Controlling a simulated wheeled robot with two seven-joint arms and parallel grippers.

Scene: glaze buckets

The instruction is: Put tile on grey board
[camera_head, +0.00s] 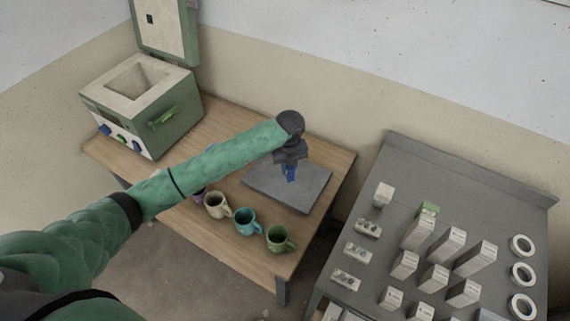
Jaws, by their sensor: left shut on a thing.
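The grey board (312,192) lies flat on the right part of the wooden table. My left gripper (290,166) reaches over the board and points down. It is shut on a small blue piece, which looks like the tile (291,174). The tile's lower end is over or on the board; I cannot tell whether it touches. The gripper covers part of the tile and the back of the board. My right gripper is not in view.
A cream mug (217,206), a teal mug (246,222) and a green mug (279,240) stand along the front edge of the wooden table (220,118). An open green kiln (140,105) stands at the left. A grey table (400,150) with several blocks and rings is at the right.

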